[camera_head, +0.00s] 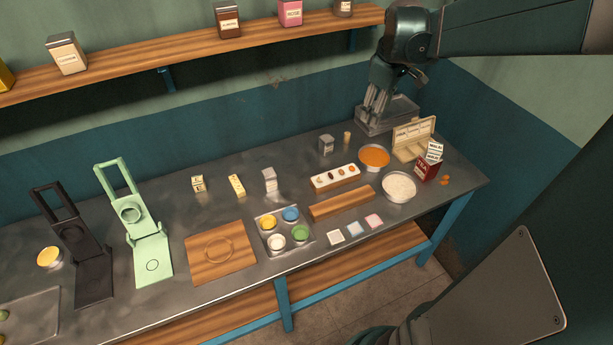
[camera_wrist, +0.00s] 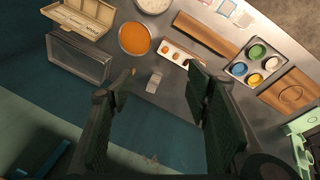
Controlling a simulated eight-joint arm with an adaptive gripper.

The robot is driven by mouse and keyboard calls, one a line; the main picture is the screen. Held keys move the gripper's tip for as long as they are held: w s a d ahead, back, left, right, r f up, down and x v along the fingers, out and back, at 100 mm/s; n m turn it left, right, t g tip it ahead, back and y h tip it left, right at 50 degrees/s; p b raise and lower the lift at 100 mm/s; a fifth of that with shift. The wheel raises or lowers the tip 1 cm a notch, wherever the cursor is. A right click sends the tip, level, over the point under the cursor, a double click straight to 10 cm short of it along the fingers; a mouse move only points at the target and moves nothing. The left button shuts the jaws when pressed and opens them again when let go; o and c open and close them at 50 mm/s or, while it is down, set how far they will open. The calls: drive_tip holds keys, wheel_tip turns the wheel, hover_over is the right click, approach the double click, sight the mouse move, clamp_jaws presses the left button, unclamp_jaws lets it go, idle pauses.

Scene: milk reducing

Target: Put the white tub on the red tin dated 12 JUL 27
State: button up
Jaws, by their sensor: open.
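A small round tub with white contents (camera_head: 277,241) sits in a tray of coloured tubs (camera_head: 312,247) at the table's front middle; it also shows in the wrist view (camera_wrist: 271,63). A dark red tin (camera_head: 427,168) with pale lettering stands at the table's right end. I cannot read a date on either. My gripper (camera_head: 375,118) is open and empty, high at the back right. In the wrist view its fingers (camera_wrist: 160,80) are spread, with a small pale box (camera_wrist: 153,83) visible below between them.
A grey open bin (camera_head: 400,112), an orange bowl (camera_head: 374,157), a bowl of white grains (camera_head: 399,186) and a beige case (camera_head: 404,150) crowd the right end. A wooden block (camera_head: 341,203) and egg rack (camera_head: 335,178) stand mid-right. A green press (camera_head: 150,255) is left.

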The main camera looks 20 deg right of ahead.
drive_tip(key=s+a+m+t, duration=0.1)
drive_tip(key=s+a, duration=0.4)
drive_tip(key=a, duration=0.5)
drive_tip(key=s+a+m+t+y, duration=0.1)
drive_tip(key=s+a+m+t, duration=0.1)
drive_tip(key=s+a, duration=0.4)
drive_tip(key=s+a+m+t, duration=0.1)
drive_tip(key=s+a, duration=0.4)
drive_tip(key=a, duration=0.9)
drive_tip(key=shift+s+a+f+m+t, duration=0.25)
drive_tip(key=shift+s+f+m+t, duration=0.1)
drive_tip(key=shift+m, duration=0.25)
